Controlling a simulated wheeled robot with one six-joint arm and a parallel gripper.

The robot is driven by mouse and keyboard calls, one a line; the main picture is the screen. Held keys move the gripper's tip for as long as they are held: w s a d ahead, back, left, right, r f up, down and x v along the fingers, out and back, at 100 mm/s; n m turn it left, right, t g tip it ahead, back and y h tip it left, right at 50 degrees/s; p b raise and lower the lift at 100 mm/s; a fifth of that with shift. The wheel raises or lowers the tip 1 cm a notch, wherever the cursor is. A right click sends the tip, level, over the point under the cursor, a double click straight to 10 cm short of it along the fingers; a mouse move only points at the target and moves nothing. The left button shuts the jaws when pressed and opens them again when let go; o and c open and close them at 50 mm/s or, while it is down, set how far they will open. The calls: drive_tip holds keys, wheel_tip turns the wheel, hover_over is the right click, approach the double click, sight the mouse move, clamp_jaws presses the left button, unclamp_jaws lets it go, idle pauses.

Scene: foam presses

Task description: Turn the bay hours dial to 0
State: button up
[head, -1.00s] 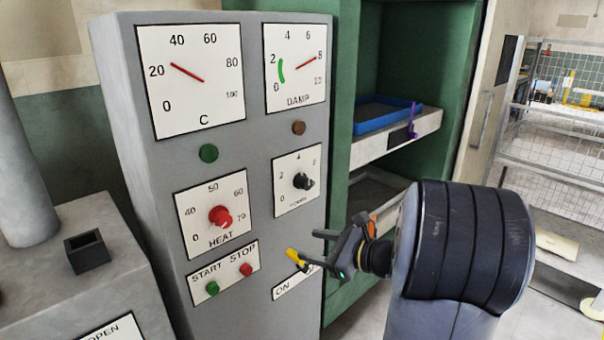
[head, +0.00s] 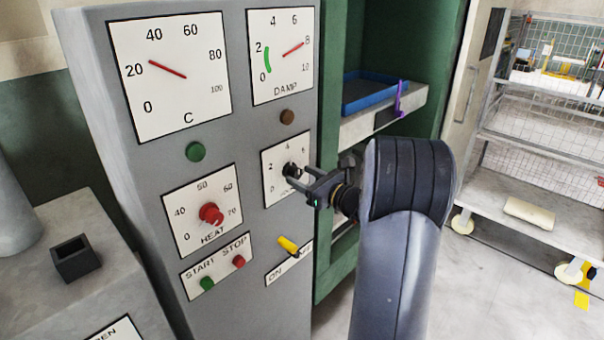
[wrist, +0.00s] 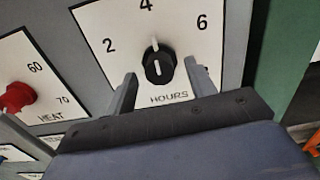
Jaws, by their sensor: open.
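The hours dial is a black knob (wrist: 160,66) on a white plate marked HOURS (wrist: 175,28), on the front of the grey control cabinet (head: 135,190). In the wrist view its white mark points up, close to the 4; the 2 and 6 also show, and the 0 is out of this view. In the head view the knob (head: 289,169) is partly covered by the fingers. My gripper (wrist: 160,72) is open, with one finger on each side of the knob. Small gaps show between fingers and knob; I cannot tell how deep the fingertips reach.
A red heat knob (head: 211,214) sits to the left, with green (head: 207,283) and red (head: 239,262) buttons below it. A yellow lever switch (head: 288,245) is just below the hours plate. The green press (head: 335,270) stands close on the right.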

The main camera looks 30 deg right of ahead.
drive_tip(key=shift+w+a, duration=0.2)
drive_tip(key=shift+w, duration=0.15)
drive_tip(key=shift+c, duration=0.3)
drive_tip(key=c, duration=0.9)
